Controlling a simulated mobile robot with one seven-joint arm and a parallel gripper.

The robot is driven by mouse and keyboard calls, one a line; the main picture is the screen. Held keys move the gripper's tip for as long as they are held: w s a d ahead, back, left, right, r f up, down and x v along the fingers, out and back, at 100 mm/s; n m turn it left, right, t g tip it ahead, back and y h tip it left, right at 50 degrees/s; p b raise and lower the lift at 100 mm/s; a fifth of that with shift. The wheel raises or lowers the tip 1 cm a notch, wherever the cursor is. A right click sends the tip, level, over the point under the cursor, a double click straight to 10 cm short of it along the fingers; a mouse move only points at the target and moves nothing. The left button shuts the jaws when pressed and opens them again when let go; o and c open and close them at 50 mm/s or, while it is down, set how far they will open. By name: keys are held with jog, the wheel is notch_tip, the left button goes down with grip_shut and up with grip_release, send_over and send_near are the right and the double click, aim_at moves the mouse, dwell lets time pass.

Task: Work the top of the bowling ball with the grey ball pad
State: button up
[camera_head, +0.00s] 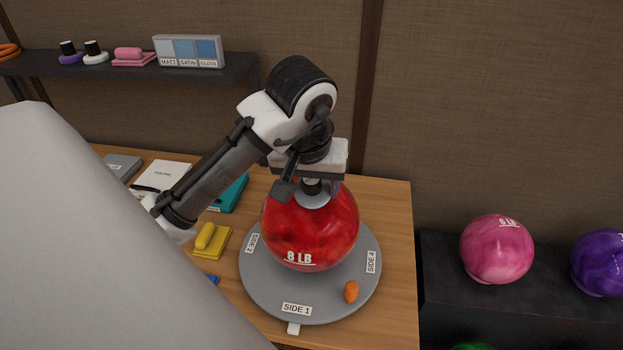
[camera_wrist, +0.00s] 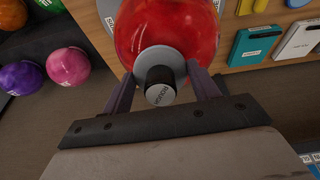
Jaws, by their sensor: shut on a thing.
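The red bowling ball (camera_head: 315,235), marked 8 LB, sits on a round grey turntable (camera_head: 262,290) with SIDE labels around its rim. The grey ball pad (camera_head: 312,200) rests on top of the ball. Its dark knob is between the fingers of my gripper (camera_head: 312,188), which points down from above. The pad's underside is hidden.
A yellow pad with a yellow grip (camera_head: 212,240) and a teal box (camera_head: 231,193) lie left of the turntable. A small orange piece (camera_head: 352,292) is on the turntable's front right. Pink (camera_head: 497,249) and purple (camera_head: 601,263) balls sit on a dark rack at right.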

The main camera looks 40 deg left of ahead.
aim_at(298, 188)
jog(key=shift+b+x, duration=0.65)
jog(key=shift+x, duration=0.35)
dwell(0.3)
jog(key=shift+s+a+r, duration=0.1)
jog(key=shift+s+a, duration=0.25)
jog(key=shift+a, duration=0.2)
jog(key=shift+s+a, duration=0.35)
jog(key=shift+a, duration=0.2)
jog(key=shift+w+d, duration=0.35)
jog(key=shift+d, duration=0.2)
jog(key=shift+w+d, duration=0.35)
jog(key=shift+d, duration=0.2)
jog(key=shift+s+a+p, duration=0.15)
jog(key=shift+s+a, duration=0.2)
jog(key=shift+a, duration=0.2)
jog(key=shift+s+a+p, duration=0.15)
jog(key=shift+s+a, duration=0.15)
jog(key=shift+a, duration=0.25)
jog(key=shift+w+d+p, duration=0.25)
jog(key=shift+w+d, duration=0.1)
jog(key=shift+d, duration=0.2)
jog(key=shift+w+d+p, duration=0.2)
jog(key=shift+w+d, duration=0.15)
jog(key=shift+d, duration=0.2)
jog(key=shift+s+a, duration=0.4)
jog(key=shift+a, duration=0.15)
jog(key=shift+s+a, duration=0.35)
jog(key=shift+a, duration=0.25)
